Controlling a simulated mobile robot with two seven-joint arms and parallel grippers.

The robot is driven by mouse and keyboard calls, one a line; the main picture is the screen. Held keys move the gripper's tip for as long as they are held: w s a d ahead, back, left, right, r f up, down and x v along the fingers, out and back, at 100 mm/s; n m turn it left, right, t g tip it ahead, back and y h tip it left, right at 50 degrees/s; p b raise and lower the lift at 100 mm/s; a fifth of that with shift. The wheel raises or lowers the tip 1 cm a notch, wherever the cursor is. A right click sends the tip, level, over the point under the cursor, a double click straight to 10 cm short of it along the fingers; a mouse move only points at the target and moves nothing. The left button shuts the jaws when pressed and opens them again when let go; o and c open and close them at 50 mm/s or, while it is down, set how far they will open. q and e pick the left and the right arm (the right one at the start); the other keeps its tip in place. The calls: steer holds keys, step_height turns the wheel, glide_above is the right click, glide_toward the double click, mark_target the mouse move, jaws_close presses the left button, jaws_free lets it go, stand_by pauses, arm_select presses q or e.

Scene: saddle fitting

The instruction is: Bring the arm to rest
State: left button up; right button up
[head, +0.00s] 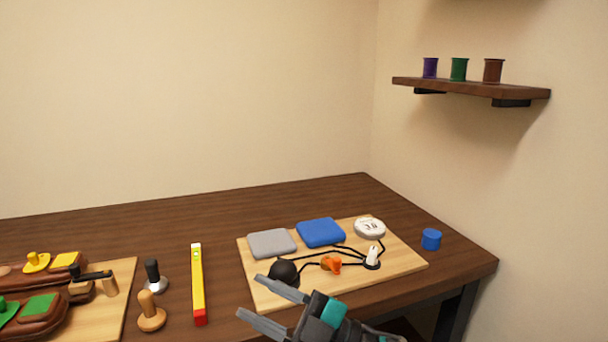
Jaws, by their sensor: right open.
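My right gripper (271,306) comes in from the bottom of the head view. Its two fingers are apart, with nothing between them. It is over the front edge of the right wooden board (408,262), and its upper finger is just in front of a black round object (284,272) in the picture. My left gripper does not show.
The right board bears a grey pad (272,243), a blue pad (320,232), a white round gauge (369,228) and an orange piece (331,263). A yellow level (198,285) and stamp-like tools (151,313) lie left. A blue cylinder (431,239) stands right. The table's back is clear.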

steer(key=s+d+f+m+t+h+p, duration=0.2)
steer(key=d+f+m+t+h, duration=0.8)
steer(key=d+f+m+h, duration=0.65)
steer(key=s+d+f+m+g+h, duration=0.3)
steer(key=s+d+f+m+g, duration=0.2)
steer(key=s+f, duration=0.5)
steer(key=shift+s+d, duration=0.9)
steer(key=shift+s, duration=0.25)
steer(key=shift+m, duration=0.25)
